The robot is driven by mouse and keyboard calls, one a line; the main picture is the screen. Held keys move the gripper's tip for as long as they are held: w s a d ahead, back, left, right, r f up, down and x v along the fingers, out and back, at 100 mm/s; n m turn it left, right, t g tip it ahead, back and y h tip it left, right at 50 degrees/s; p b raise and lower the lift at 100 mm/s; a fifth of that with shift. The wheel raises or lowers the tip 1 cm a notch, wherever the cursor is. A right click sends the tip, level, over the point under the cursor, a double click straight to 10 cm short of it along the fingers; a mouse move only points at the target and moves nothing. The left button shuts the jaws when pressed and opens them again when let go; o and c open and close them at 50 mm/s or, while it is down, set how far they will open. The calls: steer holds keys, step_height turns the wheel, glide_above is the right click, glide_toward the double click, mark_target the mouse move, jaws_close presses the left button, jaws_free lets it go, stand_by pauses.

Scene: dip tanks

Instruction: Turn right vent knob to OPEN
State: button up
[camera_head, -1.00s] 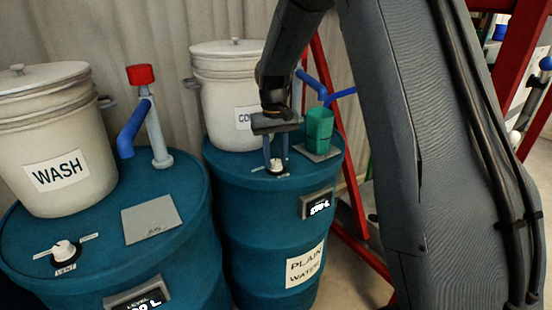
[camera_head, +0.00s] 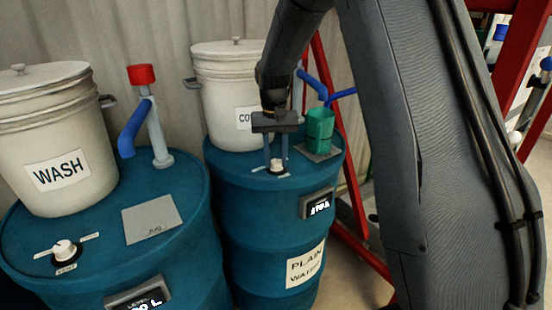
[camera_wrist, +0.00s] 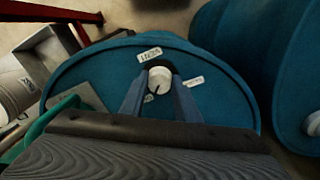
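The right vent knob (camera_head: 277,165) is a small white knob on top of the blue PLAIN WATER drum (camera_head: 262,215). My gripper (camera_head: 276,160) points down over it, with one finger on each side. In the wrist view the knob (camera_wrist: 160,78) sits between the two blue-grey fingertips (camera_wrist: 160,84), with a dark line on its lower left. The fingers stand apart; I cannot tell whether they touch the knob. Small white labels (camera_wrist: 149,54) lie around the knob, too small to read surely.
A green cup (camera_head: 320,125) stands on a plate right of my gripper. A white bucket (camera_head: 222,85) stands behind on the same drum. The left drum (camera_head: 185,240) carries a WASH bucket (camera_head: 60,140) and another vent knob (camera_head: 65,250). A red frame (camera_head: 350,190) is at right.

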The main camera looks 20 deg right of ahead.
mark_target(275, 162)
steer(key=o, duration=0.4)
steer(key=shift+r, duration=0.1)
step_height(275, 162, up, 7)
steer(key=shift+w+a+f+b, duration=0.1)
steer(key=shift+a+f+b, duration=0.1)
steer(key=shift+b, duration=0.95)
steer(key=shift+r, duration=0.6)
